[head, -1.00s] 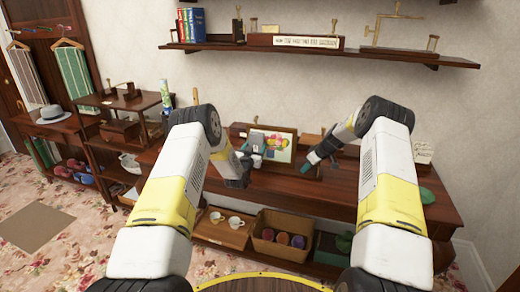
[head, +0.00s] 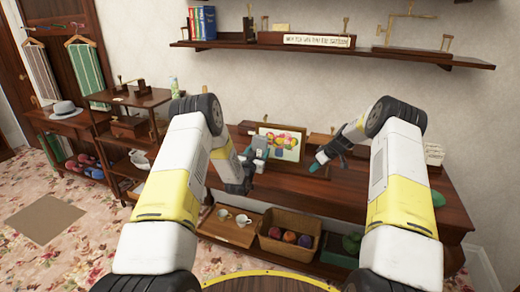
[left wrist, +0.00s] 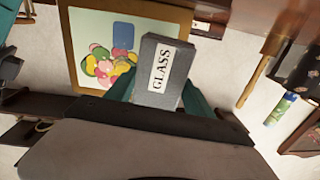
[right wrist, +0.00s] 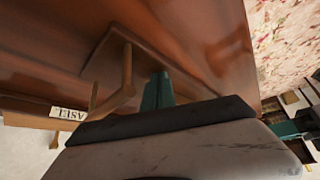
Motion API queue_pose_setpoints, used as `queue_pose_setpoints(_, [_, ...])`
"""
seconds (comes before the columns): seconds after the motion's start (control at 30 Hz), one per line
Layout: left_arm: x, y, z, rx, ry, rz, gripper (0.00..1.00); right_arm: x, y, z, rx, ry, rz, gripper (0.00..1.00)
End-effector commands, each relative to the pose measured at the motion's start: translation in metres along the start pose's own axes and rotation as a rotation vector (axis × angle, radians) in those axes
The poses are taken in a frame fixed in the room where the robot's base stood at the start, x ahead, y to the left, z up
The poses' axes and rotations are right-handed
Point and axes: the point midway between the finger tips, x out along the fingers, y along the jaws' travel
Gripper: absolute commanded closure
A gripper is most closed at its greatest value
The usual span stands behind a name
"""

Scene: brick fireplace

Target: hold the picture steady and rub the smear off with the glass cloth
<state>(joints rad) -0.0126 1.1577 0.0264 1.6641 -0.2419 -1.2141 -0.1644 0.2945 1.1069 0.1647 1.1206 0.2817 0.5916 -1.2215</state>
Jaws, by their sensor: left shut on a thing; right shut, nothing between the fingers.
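The framed picture (head: 290,144), a bouquet with a blue vase, stands on the dark wooden table. It also shows in the left wrist view (left wrist: 84,17). I cannot make out a smear on it. My left gripper (head: 259,152) is shut on a grey block marked GLASS (left wrist: 164,72), the glass cloth, just in front of the picture's left part. I cannot tell whether the cloth touches the picture. My right gripper (head: 315,166) is shut and empty, just right of the picture. In the right wrist view its teal fingertips (right wrist: 157,92) are near a wooden stand (right wrist: 127,75).
A wall shelf (head: 330,50) with books runs above the table. Under the table stand a tray with white cups (head: 240,222) and a wicker basket (head: 275,246). A green thing (head: 437,198) lies at the table's right end. A stepped side stand (head: 130,97) is at left.

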Motion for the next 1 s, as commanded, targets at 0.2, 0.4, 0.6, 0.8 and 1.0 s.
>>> queue_pose_setpoints(0.2, [-0.010, 0.000, -0.001, 0.000, 0.001, 0.000, 0.71, 0.005, -0.003, 0.010, 0.004, -0.015, -0.010, 1.00])
queue_pose_setpoints(0.4, [-0.010, 0.000, -0.001, 0.000, 0.001, -0.001, 0.71, 0.005, -0.003, 0.010, 0.004, -0.015, -0.010, 1.00])
queue_pose_setpoints(0.6, [-0.021, -0.001, 0.000, -0.001, 0.000, -0.001, 0.71, 0.005, -0.003, 0.010, 0.004, -0.015, -0.010, 1.00])
queue_pose_setpoints(0.8, [-0.037, -0.001, -0.001, -0.001, 0.000, -0.001, 0.71, 0.005, -0.003, 0.010, 0.004, -0.015, -0.010, 1.00])
queue_pose_setpoints(1.0, [-0.040, -0.001, -0.001, 0.000, 0.002, -0.001, 0.71, 0.005, -0.003, 0.010, 0.004, -0.015, -0.010, 1.00])
